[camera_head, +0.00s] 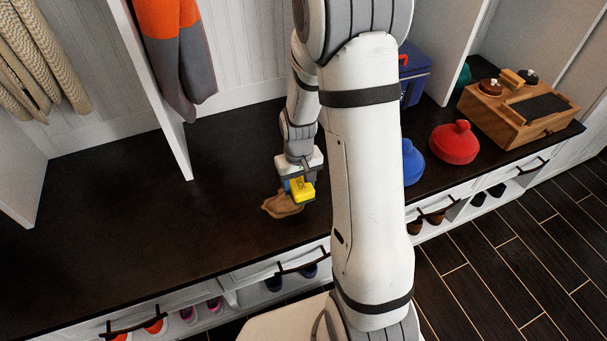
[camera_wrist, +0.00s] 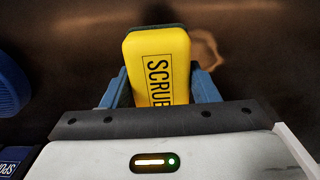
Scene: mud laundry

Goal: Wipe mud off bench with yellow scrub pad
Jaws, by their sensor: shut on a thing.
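A yellow scrub pad (camera_head: 303,190) with black lettering and a dark green underside is held in my gripper (camera_head: 298,187). In the wrist view the pad (camera_wrist: 158,68) sits between the two blue fingers of my gripper (camera_wrist: 160,88). A brown mud patch (camera_head: 282,204) lies on the dark bench top (camera_head: 120,200), just below and left of the pad. In the wrist view part of the mud patch (camera_wrist: 208,46) shows as a tan outline beyond the pad to the right. Whether the pad touches the bench is not clear.
Right of my arm stand a blue lidded object (camera_head: 411,163), a red one (camera_head: 454,143), a wooden box (camera_head: 519,112) and a blue bin (camera_head: 413,75). A white divider (camera_head: 150,85) rises at the left. An orange-grey garment (camera_head: 178,50) hangs above. The left bench top is clear.

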